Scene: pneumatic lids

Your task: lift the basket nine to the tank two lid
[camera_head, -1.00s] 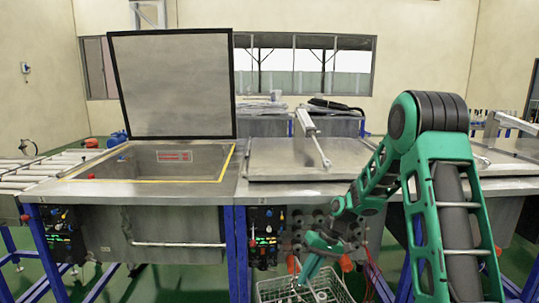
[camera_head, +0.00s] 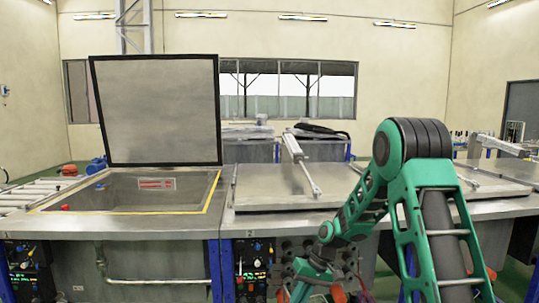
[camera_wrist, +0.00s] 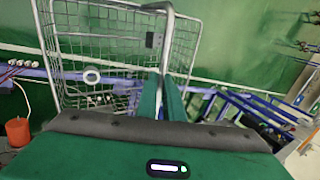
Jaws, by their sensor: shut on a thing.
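The wire basket (camera_wrist: 100,45) fills the upper left of the wrist view. It is grey mesh with a bar handle and a small dark plate; no number is readable. My gripper (camera_wrist: 166,88) is shut on its handle, with the basket hanging beyond the fingers. In the head view my wrist and part of my gripper (camera_head: 305,277) show low, in front of the tank two front; the basket is below the frame. The tank two lid (camera_head: 285,190) is a flat metal plate lying shut, with a pneumatic cylinder on top.
Tank one (camera_head: 115,190) stands open at left, its lid (camera_head: 155,110) upright. A control panel (camera_head: 253,265) is on the front beside my gripper. Another shut lid (camera_head: 480,183) lies at right. In the wrist view, blue frames (camera_wrist: 240,105) and an orange object (camera_wrist: 18,131) are near the floor.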

